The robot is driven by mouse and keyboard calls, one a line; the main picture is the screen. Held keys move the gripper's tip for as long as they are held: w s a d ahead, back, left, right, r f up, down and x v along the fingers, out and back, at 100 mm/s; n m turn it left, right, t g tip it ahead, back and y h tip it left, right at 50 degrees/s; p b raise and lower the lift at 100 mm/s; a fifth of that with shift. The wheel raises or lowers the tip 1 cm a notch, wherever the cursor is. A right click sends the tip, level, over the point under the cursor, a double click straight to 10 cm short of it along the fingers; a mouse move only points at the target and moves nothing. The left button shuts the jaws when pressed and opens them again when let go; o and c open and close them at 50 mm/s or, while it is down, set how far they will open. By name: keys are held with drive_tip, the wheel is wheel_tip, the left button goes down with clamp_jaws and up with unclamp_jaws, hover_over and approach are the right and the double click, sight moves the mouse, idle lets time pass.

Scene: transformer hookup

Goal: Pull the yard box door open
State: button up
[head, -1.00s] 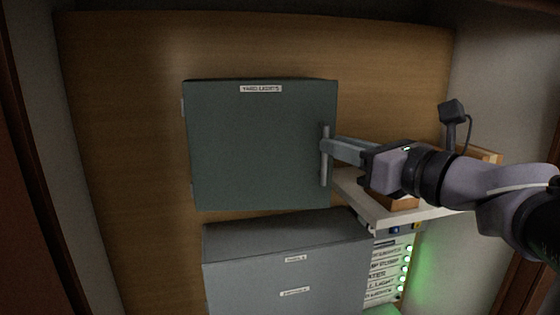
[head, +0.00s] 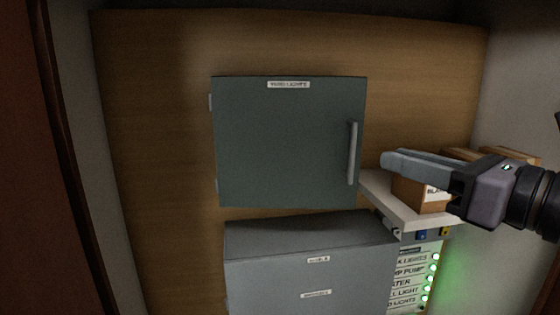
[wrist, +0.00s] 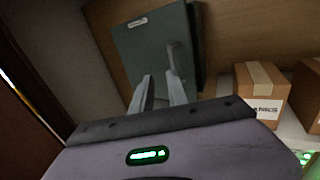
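The yard box (head: 285,150) is a dark green cabinet with a "YARD LIGHTS" label, fixed to the wooden back wall. Its door looks shut or nearly so, with hinges on the left and a grey upright bar handle (head: 352,153) near the right edge. My gripper (head: 388,161) is to the right of the handle and apart from it, in front of the shelf. In the wrist view, the two fingers (wrist: 161,90) stand apart with nothing between them. The handle (wrist: 173,57) shows just beyond their tips, and the door front (wrist: 150,60) behind.
A grey cabinet (head: 310,270) sits below the yard box. To the right, a white shelf (head: 395,205) carries cardboard boxes (wrist: 260,90), close to my gripper. Under it is a switch panel (head: 410,275) with several green lights. A dark red panel edge (head: 60,150) stands at far left.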

drive_tip(key=s+d+h+b, duration=0.1)
drive_tip(key=s+d+b, duration=0.1)
drive_tip(key=s+d, duration=0.3)
drive_tip(key=shift+s+d+r+m+t, duration=0.3)
drive_tip(key=shift+s+d+r+t, duration=0.1)
drive_tip(key=shift+s, duration=0.25)
drive_tip(key=shift+s+d+f, duration=0.1)
drive_tip(key=shift+s+d, duration=0.05)
drive_tip(key=shift+d, duration=0.3)
drive_tip(key=shift+c, duration=0.5)
drive_tip(key=shift+a+n, duration=0.2)
drive_tip(key=shift+n, duration=0.3)
clamp_jaws()
drive_tip(key=n+g+y+p, duration=0.1)
drive_tip(key=n+p, duration=0.2)
drive_tip(key=n, duration=1.5)
approach(345, 142)
drive_tip(key=p+x, duration=0.4)
drive_tip(key=shift+w+a, duration=0.15)
drive_tip(key=shift+w, duration=0.1)
